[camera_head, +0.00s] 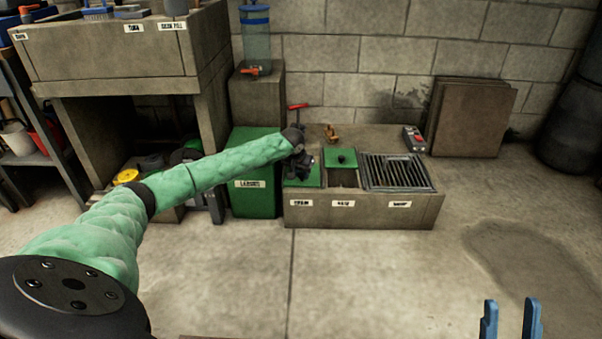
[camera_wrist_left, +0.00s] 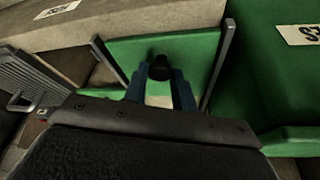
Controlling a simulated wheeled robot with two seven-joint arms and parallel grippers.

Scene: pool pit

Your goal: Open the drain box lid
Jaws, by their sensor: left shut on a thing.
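A low concrete box (camera_head: 365,215) stands on the floor by the wall, with label plates along its front. A green lid (camera_head: 302,183) lies in its left compartment, above a plate that seems to read DRAIN. My left gripper (camera_head: 303,163) is over this lid. In the left wrist view, its blue fingers (camera_wrist_left: 160,85) are shut on the black knob (camera_wrist_left: 160,68) of the green lid (camera_wrist_left: 190,52), which lies between two grey rails. The lid's near edge is hidden by the gripper. My right gripper (camera_head: 511,318) is open and empty at the bottom right.
A second green lid (camera_head: 341,158) with a black knob sits at the back of the middle compartment, with a dark opening before it. A metal grate (camera_head: 397,172) covers the right compartment. A green bin (camera_head: 254,170) stands close left. Floor in front is clear.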

